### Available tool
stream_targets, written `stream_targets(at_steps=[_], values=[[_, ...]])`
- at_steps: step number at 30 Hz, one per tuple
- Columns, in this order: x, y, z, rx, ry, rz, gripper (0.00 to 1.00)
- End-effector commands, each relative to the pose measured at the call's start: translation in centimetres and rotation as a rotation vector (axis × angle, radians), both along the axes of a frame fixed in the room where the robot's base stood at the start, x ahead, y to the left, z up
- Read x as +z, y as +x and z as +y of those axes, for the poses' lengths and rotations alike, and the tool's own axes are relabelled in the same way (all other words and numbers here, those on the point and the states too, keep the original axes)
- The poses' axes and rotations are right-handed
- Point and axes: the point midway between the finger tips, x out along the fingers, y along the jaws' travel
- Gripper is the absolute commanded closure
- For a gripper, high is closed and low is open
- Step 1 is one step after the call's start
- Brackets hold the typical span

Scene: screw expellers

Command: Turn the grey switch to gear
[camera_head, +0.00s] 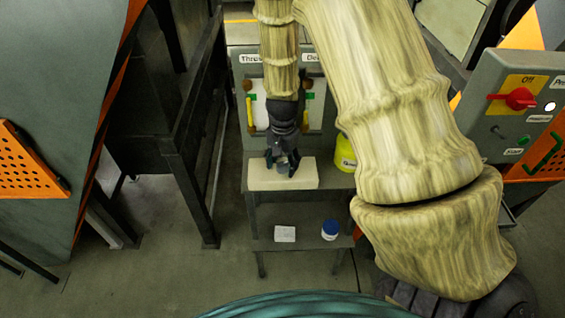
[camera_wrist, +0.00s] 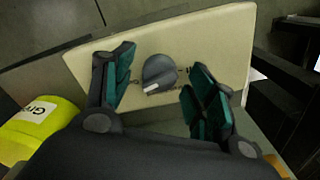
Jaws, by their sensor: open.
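The grey switch (camera_wrist: 158,74) is a round knob with a pale mark on a cream box (camera_wrist: 215,45). In the wrist view it lies between and slightly beyond the fingers of my gripper (camera_wrist: 160,92), which are open on both sides of it. I see small dark marks on the box beside the knob but cannot read them. In the head view my gripper (camera_head: 283,166) points down over the cream box (camera_head: 265,176), and the grey switch (camera_head: 284,168) is partly hidden by the fingers. I cannot tell whether a finger touches it.
The box stands on a shelf unit. A white block (camera_head: 285,234) and a blue-capped jar (camera_head: 330,229) sit on the lower shelf. A panel with a red switch (camera_head: 520,98) is at right.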

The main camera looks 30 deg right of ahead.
Motion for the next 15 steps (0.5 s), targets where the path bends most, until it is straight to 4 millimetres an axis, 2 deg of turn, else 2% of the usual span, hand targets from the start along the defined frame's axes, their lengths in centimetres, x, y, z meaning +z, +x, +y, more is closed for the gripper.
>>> stream_targets(at_steps=[7,15], values=[[1.7,0.0,0.0,0.0,0.0,-0.001,0.44],[5.9,0.1,0.0,0.001,-0.002,-0.003,0.44]])
